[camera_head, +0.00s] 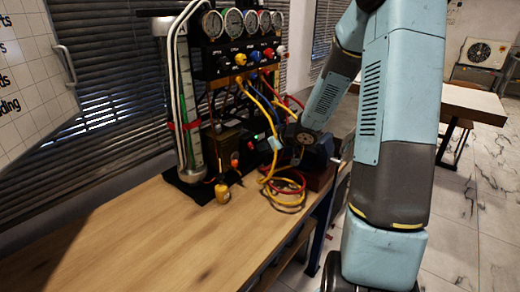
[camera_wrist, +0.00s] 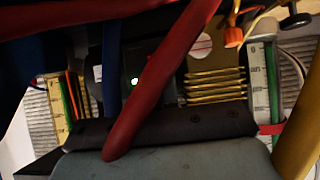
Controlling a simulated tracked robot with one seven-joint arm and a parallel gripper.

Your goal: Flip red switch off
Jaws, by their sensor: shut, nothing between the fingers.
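My gripper (camera_head: 277,144) is at the rig's lower right in the head view, in front of a dark box with a small green light (camera_head: 255,136). It is shut and seems empty; its tips are small and partly lost among hoses. A small red spot (camera_head: 249,145) shows beside the green light, but I cannot tell whether it is the red switch or how it is set. In the wrist view a bright greenish-white light (camera_wrist: 134,81) shows on a dark panel. A red hose (camera_wrist: 160,75) crosses in front of it. No red switch is clear there.
Yellow and red hoses (camera_head: 285,190) loop around my gripper and onto the wooden table (camera_head: 130,235). Gauges (camera_head: 234,22) and coloured knobs (camera_head: 240,59) are above. A tall glass column (camera_head: 184,95) stands left. The table's left is clear.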

